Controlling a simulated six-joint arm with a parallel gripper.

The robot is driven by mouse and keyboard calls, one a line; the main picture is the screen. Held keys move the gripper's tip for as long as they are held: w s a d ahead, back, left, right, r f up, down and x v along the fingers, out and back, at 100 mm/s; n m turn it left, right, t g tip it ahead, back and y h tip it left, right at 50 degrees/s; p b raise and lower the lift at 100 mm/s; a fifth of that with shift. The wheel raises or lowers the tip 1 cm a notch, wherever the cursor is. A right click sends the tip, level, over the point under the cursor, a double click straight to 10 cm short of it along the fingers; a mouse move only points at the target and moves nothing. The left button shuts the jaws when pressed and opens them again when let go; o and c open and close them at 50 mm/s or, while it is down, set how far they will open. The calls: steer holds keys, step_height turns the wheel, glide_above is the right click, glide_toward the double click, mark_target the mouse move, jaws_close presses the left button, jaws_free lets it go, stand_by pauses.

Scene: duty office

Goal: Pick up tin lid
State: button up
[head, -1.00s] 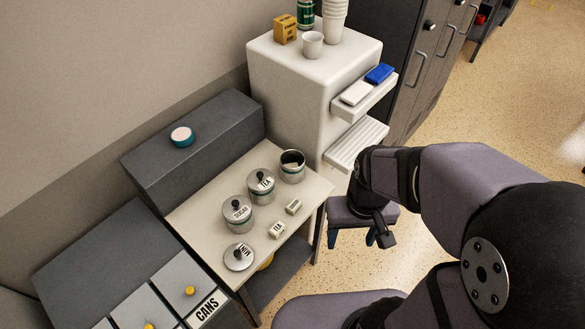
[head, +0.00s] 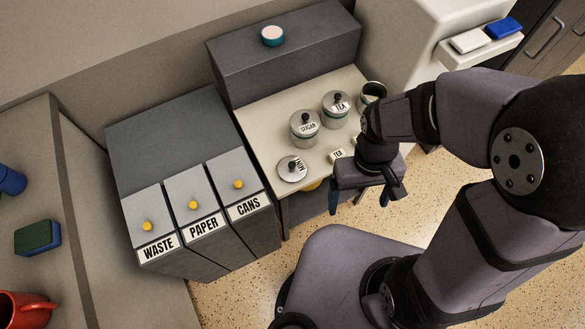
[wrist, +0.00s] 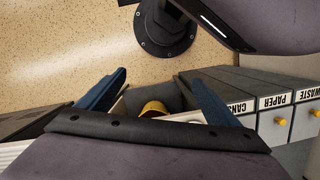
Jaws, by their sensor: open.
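An open tin without a lid (head: 373,92) stands at the table's right, partly hidden by my arm. My gripper (head: 360,203) is open and empty, to the right of the lid and in front of the table. In the wrist view its blue fingers (wrist: 157,92) are spread apart; the lid is not visible there.
Bins marked WASTE, PAPER and CANS (head: 200,222) stand left of the table. A dark grey box (head: 290,62) with a teal round item (head: 272,36) is behind. A yellow object (wrist: 153,108) shows below the tabletop.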

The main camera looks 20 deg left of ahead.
steer(key=w+a+f+n+b, duration=0.1)
steer(key=a+f+n, duration=0.3)
steer(key=a, duration=0.6)
steer(key=m+t+y, duration=0.1)
steer(key=m+t, duration=0.1)
steer(key=m, duration=0.5)
glide_above(292, 164)
steer(key=shift+s+r, duration=0.25)
steer(key=shift+m, duration=1.2)
steer(key=shift+w+f+p, duration=0.2)
steer(key=shift+f+p, duration=0.6)
steer(key=shift+f, duration=2.9)
steer(key=c, duration=1.1)
